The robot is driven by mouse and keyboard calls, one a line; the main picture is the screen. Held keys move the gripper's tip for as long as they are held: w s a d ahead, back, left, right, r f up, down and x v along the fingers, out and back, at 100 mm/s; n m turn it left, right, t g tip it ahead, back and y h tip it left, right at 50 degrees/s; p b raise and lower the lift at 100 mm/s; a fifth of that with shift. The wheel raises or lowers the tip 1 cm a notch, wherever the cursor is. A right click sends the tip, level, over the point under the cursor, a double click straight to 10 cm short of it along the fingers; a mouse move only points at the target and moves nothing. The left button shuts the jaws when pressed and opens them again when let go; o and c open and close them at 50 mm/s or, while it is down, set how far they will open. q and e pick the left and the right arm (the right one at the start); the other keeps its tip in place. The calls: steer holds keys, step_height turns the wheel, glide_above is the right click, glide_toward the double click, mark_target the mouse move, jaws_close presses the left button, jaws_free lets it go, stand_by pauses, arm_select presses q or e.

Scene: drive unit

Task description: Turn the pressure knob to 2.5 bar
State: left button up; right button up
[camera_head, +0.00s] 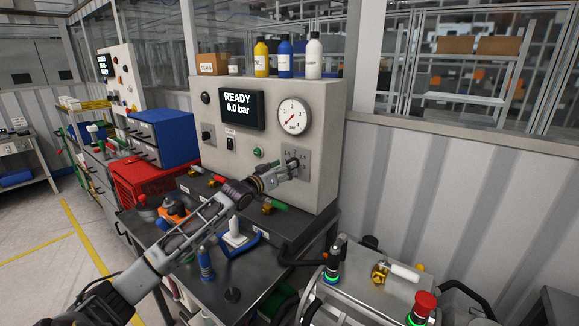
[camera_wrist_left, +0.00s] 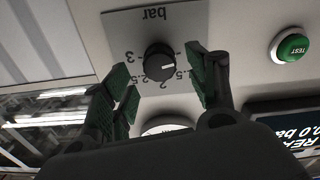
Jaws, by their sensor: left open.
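The pressure knob (camera_wrist_left: 160,62) is a black round knob on a grey plate with a printed bar scale, upside down in the left wrist view. A pale mark shows on its right side; I cannot tell its exact setting. My left gripper (camera_head: 288,168) is open in front of the knob plate (camera_head: 302,152), its green-padded fingers on either side of the knob in the wrist view. I cannot tell whether they touch it. In the head view the gripper largely hides the knob. The display (camera_head: 237,108) reads READY 0.0 bar. My right gripper is out of view.
A round gauge (camera_head: 294,116) sits above the knob plate. A green TEST button (camera_wrist_left: 291,48) is close by, also visible in the head view (camera_head: 259,152). Bottles stand on the panel's top. Tools lie on the bench below my left arm. A cart (camera_head: 360,300) stands at front right.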

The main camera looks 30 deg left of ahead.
arm_select(q)
steer(key=shift+w+d, duration=0.15)
steer(key=shift+w, duration=1.7)
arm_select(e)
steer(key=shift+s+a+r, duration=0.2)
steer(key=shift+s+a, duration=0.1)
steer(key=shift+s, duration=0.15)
arm_select(q)
steer(key=c, duration=1)
steer(key=shift+c, duration=0.2)
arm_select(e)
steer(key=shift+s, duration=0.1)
